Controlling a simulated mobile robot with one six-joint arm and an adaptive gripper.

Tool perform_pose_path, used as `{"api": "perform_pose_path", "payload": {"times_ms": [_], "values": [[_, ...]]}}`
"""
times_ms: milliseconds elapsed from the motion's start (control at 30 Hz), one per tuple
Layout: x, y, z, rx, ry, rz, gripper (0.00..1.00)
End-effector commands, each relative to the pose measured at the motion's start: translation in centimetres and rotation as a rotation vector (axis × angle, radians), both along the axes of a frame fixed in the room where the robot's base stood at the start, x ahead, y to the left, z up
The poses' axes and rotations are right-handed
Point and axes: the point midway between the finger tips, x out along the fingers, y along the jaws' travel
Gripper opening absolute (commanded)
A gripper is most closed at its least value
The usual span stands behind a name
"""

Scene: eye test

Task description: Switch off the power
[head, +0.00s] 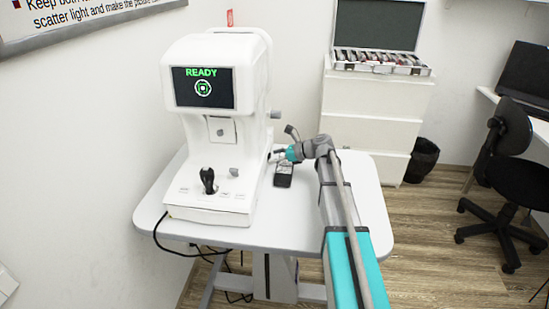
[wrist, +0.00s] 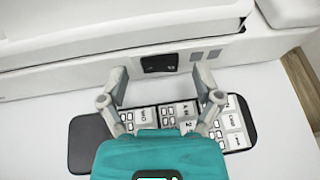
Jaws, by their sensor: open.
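The white eye-test machine (head: 215,130) stands on the table, its screen (head: 204,87) lit with a green "READY" and a ring symbol. My gripper (head: 275,156) is at the right side of the machine's base. In the wrist view my gripper (wrist: 160,76) is open and empty, its two fingers spread. A small black panel (wrist: 159,63), perhaps the power switch, sits low on the white side wall, ahead of and between the fingertips. Its on or off position is too small to tell. I cannot tell whether the fingertips touch the wall.
A black handheld device with white keys (head: 283,175) lies on the white table (head: 350,190); it lies under my fingers in the wrist view (wrist: 88,146). A joystick (head: 208,180) stands on the machine's front. A black cable hangs at left.

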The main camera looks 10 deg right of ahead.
Motion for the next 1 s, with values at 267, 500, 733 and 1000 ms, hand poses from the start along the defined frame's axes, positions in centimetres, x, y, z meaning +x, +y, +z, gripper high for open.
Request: {"api": "perform_pose_path", "payload": {"times_ms": [267, 500, 733, 1000], "values": [[-0.01, -0.02, 0.01, 0.000, 0.000, 0.000, 0.40], [-0.01, -0.02, 0.01, 0.000, 0.000, 0.000, 0.01], [0.31, -0.09, 0.00, 0.000, 0.001, 0.046, 0.01], [0.32, -0.13, 0.01, 0.001, 0.001, 0.131, 0.01]]}}
